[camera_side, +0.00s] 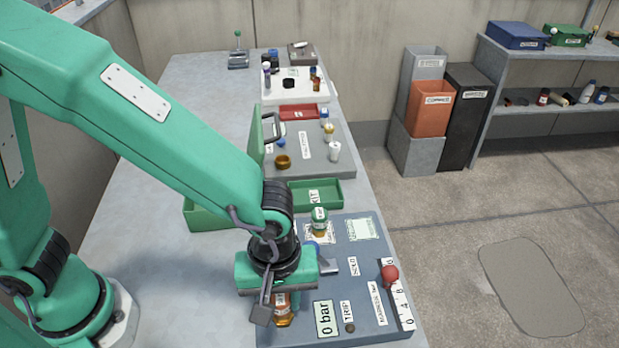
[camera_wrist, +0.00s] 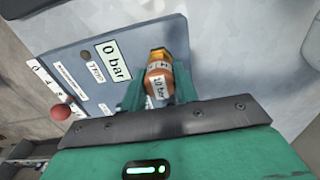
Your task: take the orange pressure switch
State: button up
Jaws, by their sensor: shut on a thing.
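The orange pressure switch (camera_wrist: 158,82) has a brass-coloured end and a white label reading "10 bar". It sits between the green fingers of my gripper (camera_wrist: 160,92) in the wrist view. In the side view the orange switch (camera_side: 283,318) shows below my gripper (camera_side: 280,298), partly hidden by it. My gripper is shut on the switch, over the left part of the blue-grey test panel (camera_side: 378,262). I cannot tell whether the switch still touches the panel.
A green-topped switch (camera_side: 319,218) stands on the panel behind my gripper. A "0 bar" display (camera_side: 325,318) and a red-knobbed lever (camera_side: 390,275) are to the right. A green tray (camera_side: 325,192) lies beyond. The bench's left side (camera_side: 180,265) is clear.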

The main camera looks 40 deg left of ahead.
aim_at(280, 296)
notch_tip(280, 296, up, 10)
jog(key=shift+f, duration=0.1)
dwell(0.4)
dwell(0.5)
